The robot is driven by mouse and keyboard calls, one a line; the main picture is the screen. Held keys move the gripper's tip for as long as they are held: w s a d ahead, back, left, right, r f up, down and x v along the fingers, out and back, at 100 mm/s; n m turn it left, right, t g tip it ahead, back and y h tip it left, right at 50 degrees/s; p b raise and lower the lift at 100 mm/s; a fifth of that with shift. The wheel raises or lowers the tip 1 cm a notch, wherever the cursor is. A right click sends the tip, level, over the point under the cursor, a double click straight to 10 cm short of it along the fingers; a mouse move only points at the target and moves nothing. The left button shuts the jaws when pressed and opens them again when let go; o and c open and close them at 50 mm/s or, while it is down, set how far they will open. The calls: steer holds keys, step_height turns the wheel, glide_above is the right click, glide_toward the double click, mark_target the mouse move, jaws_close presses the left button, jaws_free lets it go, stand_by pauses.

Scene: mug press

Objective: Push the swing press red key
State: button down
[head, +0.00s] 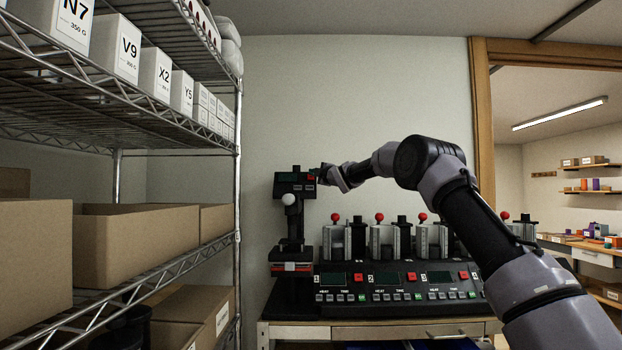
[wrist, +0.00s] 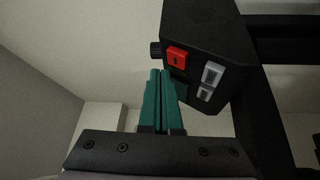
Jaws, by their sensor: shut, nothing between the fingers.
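The swing press (head: 291,240) stands at the left end of the bench, a tall black machine with a white ball knob (head: 289,199). Its black control head (head: 290,186) is at the top and also fills the upper middle of the wrist view (wrist: 212,35). The red key (wrist: 178,57) sits on the head's face beside two grey keys (wrist: 212,82). My gripper (wrist: 160,72) has green fingers, shut together and empty. In the wrist view the fingertips are just left of and below the red key; I cannot tell if they touch the head. In the head view my gripper (head: 322,178) is right beside the head.
A row of mug presses (head: 380,245) with red ball knobs stands right of the swing press, above a control panel (head: 395,280) with more red keys. A wire shelf (head: 120,130) with boxes is on the left. A doorway (head: 482,130) opens on the right.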

steer(key=shift+s+r, duration=0.45)
steer(key=shift+s, duration=0.45)
steer(key=shift+s+r, duration=0.5)
steer(key=shift+s, duration=0.35)
steer(key=shift+s+r, duration=0.45)
steer(key=shift+s, duration=0.45)
steer(key=s+d+f+m+g+h, duration=0.15)
steer(key=s+d+m+h, duration=0.25)
steer(key=s+d+m, duration=0.5)
steer(key=s+d+m+g+h, duration=0.2)
steer(key=s+d+m+h, duration=0.25)
steer(key=s+d, duration=0.95)
steer(key=s+d+f+m+g, duration=0.1)
steer(key=s+f+m, duration=0.3)
steer(key=s, duration=0.7)
steer(key=s+d+f+m+g, duration=0.1)
steer(key=s+f+m+g, duration=0.2)
steer(key=s+f, duration=0.5)
steer(key=s+d+f+m+g, duration=0.1)
steer(key=s+f+m, duration=0.4)
steer(key=s, duration=1.1)
steer(key=shift+s+f+g+y, duration=0.25)
steer(key=shift+f+g+y, duration=0.2)
steer(key=shift+f+g, duration=0.4)
steer(key=shift+w+a+r, duration=0.1)
steer(key=shift+a, duration=0.05)
